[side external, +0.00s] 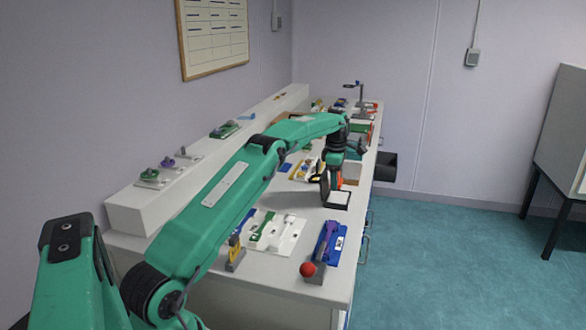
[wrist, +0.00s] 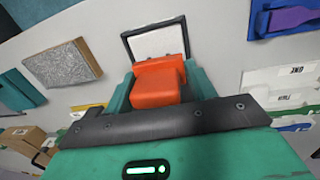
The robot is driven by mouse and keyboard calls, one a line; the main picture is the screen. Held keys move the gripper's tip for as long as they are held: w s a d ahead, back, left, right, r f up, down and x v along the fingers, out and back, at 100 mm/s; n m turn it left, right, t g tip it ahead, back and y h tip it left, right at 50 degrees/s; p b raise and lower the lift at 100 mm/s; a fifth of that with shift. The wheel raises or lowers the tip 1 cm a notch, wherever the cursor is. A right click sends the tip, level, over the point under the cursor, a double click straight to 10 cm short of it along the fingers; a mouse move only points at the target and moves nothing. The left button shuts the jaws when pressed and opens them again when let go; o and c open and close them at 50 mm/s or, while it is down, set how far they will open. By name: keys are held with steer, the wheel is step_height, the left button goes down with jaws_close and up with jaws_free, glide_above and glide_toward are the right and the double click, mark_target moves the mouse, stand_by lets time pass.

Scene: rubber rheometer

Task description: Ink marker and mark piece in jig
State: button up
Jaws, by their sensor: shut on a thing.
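My gripper (wrist: 160,80) is shut on an orange block-shaped marker (wrist: 158,84), seen between its green fingers in the wrist view. In the side view my gripper (side external: 337,176) is small and partly hidden by the ink pad's dark lid. The ink pad (side external: 338,197) is open, a white pad in a black frame; it also shows just beyond the marker in the wrist view (wrist: 157,42). I cannot tell whether the marker touches it. The blue jig (side external: 334,247) holds a purple piece (side external: 327,236) near the bench's front end; the jig is at top right in the wrist view (wrist: 257,22).
A red ball knob (side external: 308,269) stands at the jig's near end. A white tray (side external: 266,243) with a green part lies left of the jig. A grey textured pad in a tan frame (wrist: 61,62) lies left in the wrist view. Bare bench lies between ink pad and jig.

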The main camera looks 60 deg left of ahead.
steer(key=shift+f, duration=1.45)
steer(key=shift+f, duration=0.55)
stand_by(1.0)
steer(key=shift+r, duration=3.55)
steer(key=shift+d, duration=0.15)
steer(key=shift+s+d+r, duration=0.2)
steer(key=shift+d+r, duration=0.1)
steer(key=shift+d, duration=0.35)
steer(key=shift+s+d, duration=2.35)
steer(key=shift+d, duration=0.2)
steer(key=shift+s+d, duration=2.3)
steer(key=shift+d, duration=0.3)
steer(key=shift+s+d, duration=2.35)
steer(key=shift+d, duration=0.2)
